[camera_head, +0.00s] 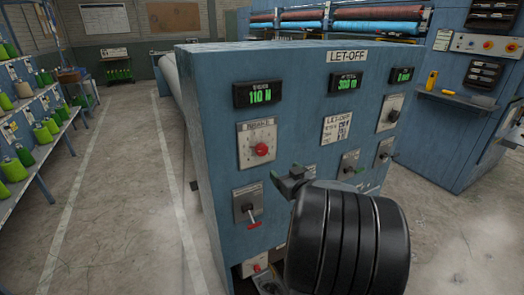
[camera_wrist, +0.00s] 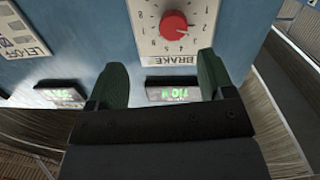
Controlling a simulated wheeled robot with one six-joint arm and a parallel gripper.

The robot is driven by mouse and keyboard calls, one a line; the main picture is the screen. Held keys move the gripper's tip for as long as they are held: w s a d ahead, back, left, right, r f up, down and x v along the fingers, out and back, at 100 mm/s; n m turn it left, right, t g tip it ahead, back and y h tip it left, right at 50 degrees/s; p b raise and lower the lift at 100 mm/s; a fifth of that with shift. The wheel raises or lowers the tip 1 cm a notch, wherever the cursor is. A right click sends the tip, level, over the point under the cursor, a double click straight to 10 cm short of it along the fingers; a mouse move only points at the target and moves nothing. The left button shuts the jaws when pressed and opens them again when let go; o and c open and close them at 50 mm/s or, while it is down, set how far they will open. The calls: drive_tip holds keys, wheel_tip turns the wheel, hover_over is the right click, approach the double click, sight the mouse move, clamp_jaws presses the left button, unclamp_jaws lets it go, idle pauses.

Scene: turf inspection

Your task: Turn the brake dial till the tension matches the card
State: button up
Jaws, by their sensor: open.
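The brake dial (camera_head: 262,149) is a red knob on a pale plate marked BRAKE, on the front of the blue let-off cabinet. In the wrist view the red knob (camera_wrist: 174,26) shows upside down, beyond my fingertips. The tension display (camera_head: 260,93) above it reads 110 N in green. The card (camera_head: 337,127), headed LET-OFF, is fixed to the right of the dial; its small figures are too blurred to read. My gripper (camera_head: 287,178) is open and empty, below and right of the dial, apart from it. Its two fingers (camera_wrist: 160,78) show in the wrist view.
Other switches (camera_head: 350,164) and knobs (camera_head: 389,111) are to the right. My dark arm covers the cabinet's lower right. Shelves of green cones (camera_head: 45,130) stand at left; the floor (camera_head: 125,190) between is clear.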

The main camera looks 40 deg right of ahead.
sight(263, 151)
drive_tip(key=shift+t+y, duration=0.3)
drive_tip(key=shift+t, duration=0.2)
drive_tip(key=w, duration=0.4)
drive_tip(key=w+r+p, duration=0.1)
drive_tip(key=w, duration=0.4)
drive_tip(key=w+p, duration=0.1)
drive_tip(key=w, duration=0.4)
drive_tip(key=shift+d+r, duration=0.15)
drive_tip(key=shift+d, duration=0.25)
drive_tip(key=shift+c, duration=0.2)
drive_tip(key=c, duration=0.9)
drive_tip(key=shift+m+p, duration=0.45)
drive_tip(key=shift+m, duration=0.95)
drive_tip(key=o, duration=0.9)
drive_tip(key=shift+o, duration=0.2)
